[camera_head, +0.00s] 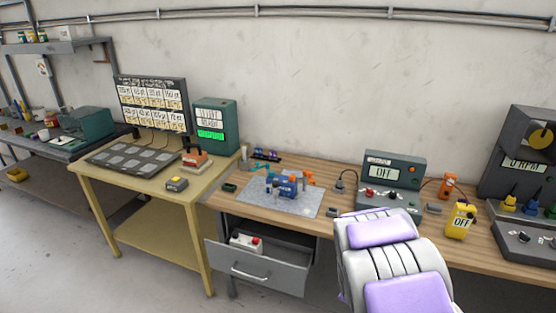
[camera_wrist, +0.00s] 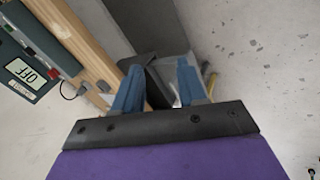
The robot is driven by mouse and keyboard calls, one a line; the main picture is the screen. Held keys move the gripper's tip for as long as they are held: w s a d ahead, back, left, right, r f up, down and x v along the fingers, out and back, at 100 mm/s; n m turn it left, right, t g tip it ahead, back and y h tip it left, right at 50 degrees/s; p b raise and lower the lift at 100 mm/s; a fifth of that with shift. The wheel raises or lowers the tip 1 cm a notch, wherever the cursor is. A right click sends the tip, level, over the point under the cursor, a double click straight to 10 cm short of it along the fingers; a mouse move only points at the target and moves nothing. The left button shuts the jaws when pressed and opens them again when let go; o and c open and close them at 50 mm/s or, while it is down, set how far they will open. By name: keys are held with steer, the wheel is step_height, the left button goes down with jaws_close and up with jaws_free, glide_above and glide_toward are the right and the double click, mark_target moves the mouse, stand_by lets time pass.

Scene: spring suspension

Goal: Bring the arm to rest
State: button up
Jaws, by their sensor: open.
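My arm (camera_head: 393,262), with purple and grey panels, rises at the lower right of the head view, in front of the wooden bench. The gripper end is hidden there. In the wrist view my gripper (camera_wrist: 160,78) has two blue fingers spread apart with nothing held between them. Behind the fingers are dark grey surfaces, perhaps part of the drawer, and the bench edge (camera_wrist: 75,28) runs along the left.
The wooden bench (camera_head: 225,199) carries a grey mat (camera_head: 250,208) with a blue device (camera_head: 283,186), and a control box (camera_head: 395,172) reading OFF. A yellow table (camera_head: 95,185) stands left. Floor shows at lower left.

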steer(key=s+a+r+m+g, duration=0.2)
steer(key=s+r+m+g, duration=0.35)
steer(key=s+r, duration=0.9)
steer(key=s+a+r+m+g+y+b, duration=0.1)
steer(key=s+a+r+m, duration=0.1)
steer(key=s, duration=0.9)
steer(key=s+a+r+m+g+y, duration=0.1)
steer(key=s+a+r+m, duration=0.2)
steer(key=s, duration=0.9)
steer(key=shift+a+r+b, duration=0.25)
steer(key=shift+a+b, duration=0.1)
steer(key=shift+a, duration=0.3)
